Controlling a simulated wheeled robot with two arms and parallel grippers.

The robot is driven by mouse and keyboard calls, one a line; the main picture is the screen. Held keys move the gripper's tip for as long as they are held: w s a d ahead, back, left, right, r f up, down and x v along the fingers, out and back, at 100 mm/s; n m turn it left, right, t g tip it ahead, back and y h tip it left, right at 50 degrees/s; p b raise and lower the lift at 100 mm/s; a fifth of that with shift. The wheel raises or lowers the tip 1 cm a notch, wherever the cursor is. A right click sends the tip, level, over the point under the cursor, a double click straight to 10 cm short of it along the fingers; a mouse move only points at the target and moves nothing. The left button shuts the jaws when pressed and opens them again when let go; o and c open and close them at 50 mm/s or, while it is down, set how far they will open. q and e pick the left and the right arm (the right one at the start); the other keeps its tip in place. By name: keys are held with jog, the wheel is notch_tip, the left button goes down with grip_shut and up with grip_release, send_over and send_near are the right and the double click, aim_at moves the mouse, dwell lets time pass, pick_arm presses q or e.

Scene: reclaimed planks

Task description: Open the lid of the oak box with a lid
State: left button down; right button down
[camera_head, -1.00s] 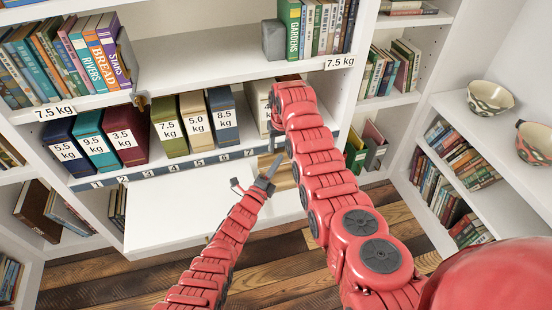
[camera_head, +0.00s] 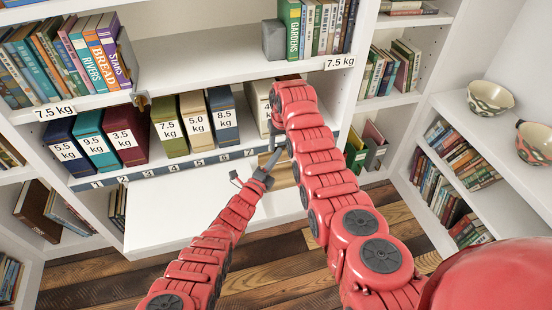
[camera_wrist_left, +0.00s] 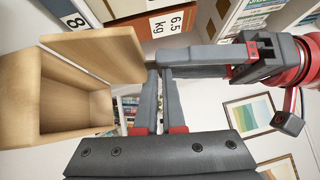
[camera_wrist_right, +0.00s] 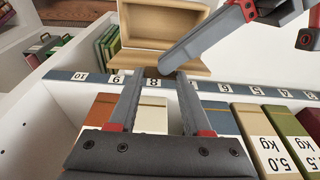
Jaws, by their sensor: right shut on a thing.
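The oak box (camera_wrist_left: 72,112) is in the left wrist view with its hollow inside showing. Its lid (camera_wrist_left: 95,52) stands tilted away from the opening. The box (camera_wrist_right: 165,25) and lid (camera_wrist_right: 195,68) also show in the right wrist view. In the head view the box (camera_head: 283,174) is mostly hidden behind my arms. My right gripper (camera_wrist_right: 160,76) is shut on the lid's edge; its fingers stay apart. My left gripper (camera_wrist_left: 160,70) is shut and empty, its fingertips close beside the lid's edge. It also shows in the head view (camera_head: 276,155).
The white ledge (camera_head: 180,215) left of the box is clear. Behind it, a numbered strip (camera_head: 160,171) runs below several weight-labelled box files (camera_head: 170,128). Bookshelves stand around. Two bowls (camera_head: 490,97) sit on the right shelf.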

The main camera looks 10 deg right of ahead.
pick_arm(q)
jog(key=shift+w+a+r, duration=0.2)
jog(key=shift+w+a, duration=0.05)
jog(key=shift+w, duration=0.25)
pick_arm(e)
jog(key=shift+s+a+f, duration=0.2)
jog(key=shift+s+f, duration=0.1)
jog(key=shift+f, duration=0.05)
jog(key=shift+c, duration=1.6)
grip_release()
pick_arm(q)
jog(key=shift+s+d, duration=0.1)
pick_arm(e)
jog(key=shift+r, duration=0.1)
jog(key=shift+w, duration=0.1)
